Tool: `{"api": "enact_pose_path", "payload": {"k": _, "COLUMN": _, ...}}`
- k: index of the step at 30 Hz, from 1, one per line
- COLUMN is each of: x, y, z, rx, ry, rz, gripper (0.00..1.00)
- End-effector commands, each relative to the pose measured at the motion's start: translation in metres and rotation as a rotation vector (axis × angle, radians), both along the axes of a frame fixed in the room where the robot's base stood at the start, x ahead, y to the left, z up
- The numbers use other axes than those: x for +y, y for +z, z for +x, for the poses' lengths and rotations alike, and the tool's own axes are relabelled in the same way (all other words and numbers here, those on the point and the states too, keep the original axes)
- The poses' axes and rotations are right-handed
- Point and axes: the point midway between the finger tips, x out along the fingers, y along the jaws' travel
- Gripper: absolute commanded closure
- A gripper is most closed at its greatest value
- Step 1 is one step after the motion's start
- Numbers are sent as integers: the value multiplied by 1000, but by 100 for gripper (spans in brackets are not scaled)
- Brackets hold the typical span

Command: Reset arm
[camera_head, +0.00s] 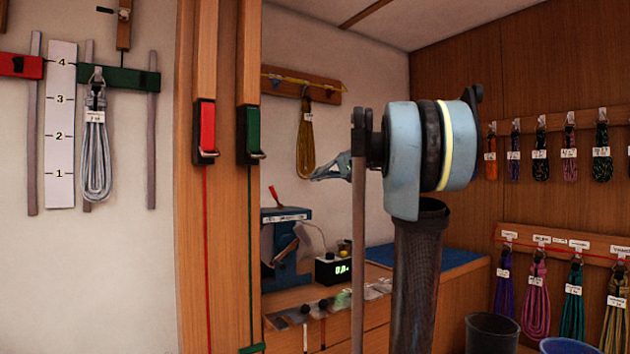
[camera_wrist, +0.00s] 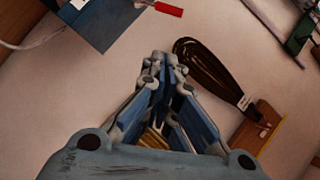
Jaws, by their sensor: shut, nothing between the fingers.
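My gripper (camera_head: 325,173) reaches left from my raised arm in the head view, with its fingers in front of the pale back wall. In the wrist view my gripper (camera_wrist: 165,62) shows its two blue-grey fingers shut together at the tips, with nothing between them. A yellow-brown coiled line (camera_head: 306,140) hangs on a wooden wall board just behind the gripper in the head view. The coil also shows dark in the wrist view (camera_wrist: 208,72), to the right of the fingertips. I cannot see any contact between the gripper and the coil.
A workbench with a blue box (camera_head: 285,240) and a small black display (camera_head: 333,270) stands below the gripper. A wooden post with a red clutch (camera_head: 206,128) and a green clutch (camera_head: 249,133) stands to the left. Several coils hang on the right wall, above a dark bin (camera_head: 491,332).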

Motion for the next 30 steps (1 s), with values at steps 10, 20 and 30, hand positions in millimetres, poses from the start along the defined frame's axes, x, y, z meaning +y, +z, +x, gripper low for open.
{"api": "enact_pose_path", "payload": {"k": 10, "x": 0, "y": 0, "z": 0, "rx": 0, "ry": 0, "rz": 0, "gripper": 100}}
{"api": "enact_pose_path", "payload": {"k": 20, "x": 13, "y": -79, "z": -60, "rx": 80, "ry": 29, "rz": -160, "gripper": 100}}
{"api": "enact_pose_path", "payload": {"k": 30, "x": -1, "y": -248, "z": -184, "rx": 235, "ry": 53, "rz": -521, "gripper": 100}}
